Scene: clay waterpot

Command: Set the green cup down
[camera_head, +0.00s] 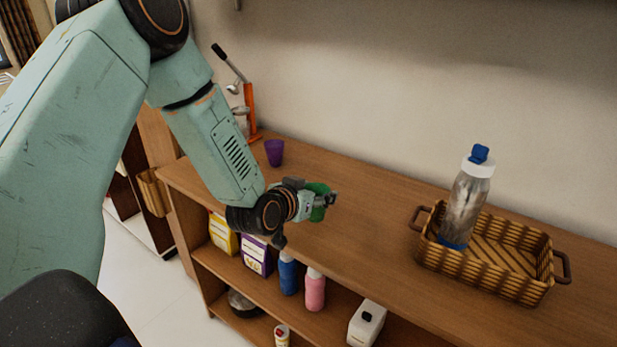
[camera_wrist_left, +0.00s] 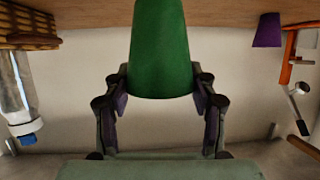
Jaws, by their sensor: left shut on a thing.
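The green cup (camera_head: 317,214) is at my left gripper (camera_head: 328,200), over the wooden counter (camera_head: 365,262) in the head view. The gripper and wrist hide part of it. In the left wrist view, which is upside down, the green cup (camera_wrist_left: 161,50) stands between the two fingers of my left gripper (camera_wrist_left: 160,84), which is shut on it. The cup looks upright, wide end up. I cannot tell whether its base touches the counter. My right gripper is not in view.
A purple cup (camera_head: 274,152) and an orange lever press (camera_head: 250,108) stand further back left. A wicker basket (camera_head: 487,285) holding a bottle (camera_head: 464,205) stands to the right. The counter between is clear. Bottles and boxes fill the shelf below.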

